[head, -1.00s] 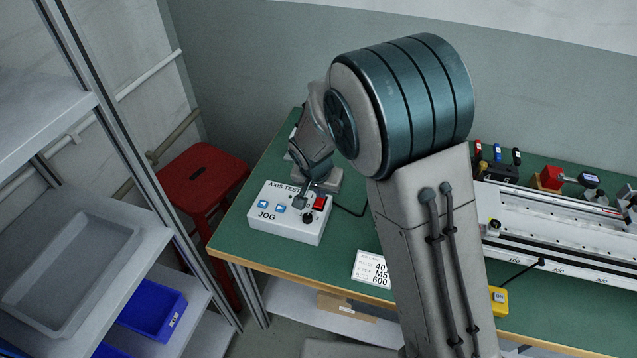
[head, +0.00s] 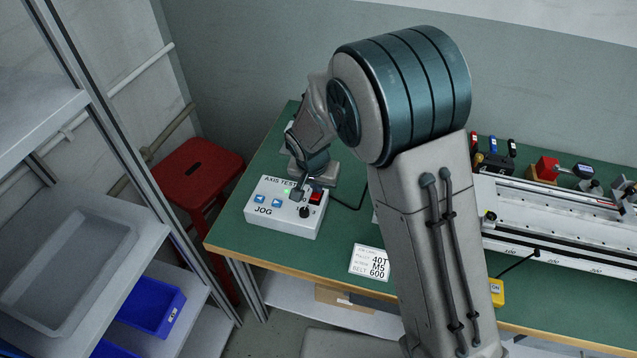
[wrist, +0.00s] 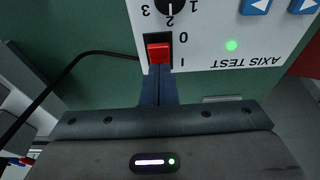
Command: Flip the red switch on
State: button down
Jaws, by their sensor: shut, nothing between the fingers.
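The red switch (wrist: 159,52) is a rocker in a black frame on the white AXIS TEST box (head: 286,224), between the marks 0 and I. In the wrist view the panel is upside down. My gripper (wrist: 159,84) is shut and empty, its fingertips beside the I end of the switch; whether they touch it I cannot tell. A green lamp (wrist: 231,45) on the box is lit.
A black knob (wrist: 170,5) and blue JOG buttons (head: 268,201) share the panel. A black cable (wrist: 75,65) leaves the box. A label card (head: 370,263) lies on the green bench (head: 320,255). The gantry rail (head: 560,220) is at the right, a red stool (head: 190,170) at the left.

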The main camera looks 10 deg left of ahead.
jog(key=shift+s+a, duration=0.1)
jog(key=shift+s, duration=0.65)
jog(key=shift+r, duration=0.2)
jog(key=v, duration=1.3)
jog(key=shift+s+r+p, duration=0.2)
jog(key=shift+s+p, duration=0.15)
jog(key=shift+s, duration=0.1)
